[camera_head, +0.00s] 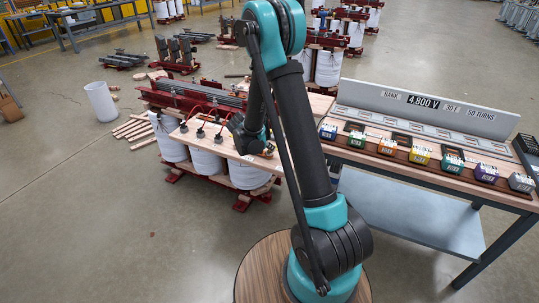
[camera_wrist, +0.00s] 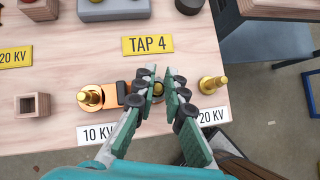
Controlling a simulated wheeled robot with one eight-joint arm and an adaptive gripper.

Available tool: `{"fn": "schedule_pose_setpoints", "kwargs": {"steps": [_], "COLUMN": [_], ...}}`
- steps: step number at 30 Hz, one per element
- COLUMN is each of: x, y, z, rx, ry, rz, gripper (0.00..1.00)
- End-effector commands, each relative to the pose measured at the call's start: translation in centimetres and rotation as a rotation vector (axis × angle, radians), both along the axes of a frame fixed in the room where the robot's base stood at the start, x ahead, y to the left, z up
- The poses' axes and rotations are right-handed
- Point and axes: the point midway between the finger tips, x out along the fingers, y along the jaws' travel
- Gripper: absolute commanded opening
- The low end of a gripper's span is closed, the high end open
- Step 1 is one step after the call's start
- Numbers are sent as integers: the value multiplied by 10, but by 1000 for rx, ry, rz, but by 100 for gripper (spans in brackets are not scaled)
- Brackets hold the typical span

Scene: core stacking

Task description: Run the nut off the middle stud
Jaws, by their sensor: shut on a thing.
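In the wrist view, a row of brass studs stands on the light wooden board (camera_wrist: 60,65). The left stud (camera_wrist: 90,97) carries a brass nut and washer, and the right stud (camera_wrist: 212,83) stands bare of my fingers. My gripper (camera_wrist: 159,89) is over the middle stud, between those two, with its fingertips closed on the brass nut (camera_wrist: 158,89). Only a bit of brass shows between the fingers; the rest of the nut and stud is hidden. An orange and black link (camera_wrist: 121,92) runs from the left stud to under my fingers.
Labels on the board read TAP 4 (camera_wrist: 148,44), 10 KV (camera_wrist: 97,134) and 20 KV (camera_wrist: 212,116). A small square wooden box (camera_wrist: 32,105) is at left. In the head view, a bench with coloured blocks (camera_head: 420,154) stands at right, and a white bin (camera_head: 101,101) at left.

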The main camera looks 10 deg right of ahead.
Motion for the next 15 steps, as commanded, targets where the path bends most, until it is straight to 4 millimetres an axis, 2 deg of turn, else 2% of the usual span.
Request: {"fn": "schedule_pose_setpoints", "kwargs": {"steps": [7,15], "x": [-2,-2], "y": [1,2], "z": [-1,-1], "rx": [6,5], "ry": [2,2], "rz": [274,328], "gripper": [0,0]}}
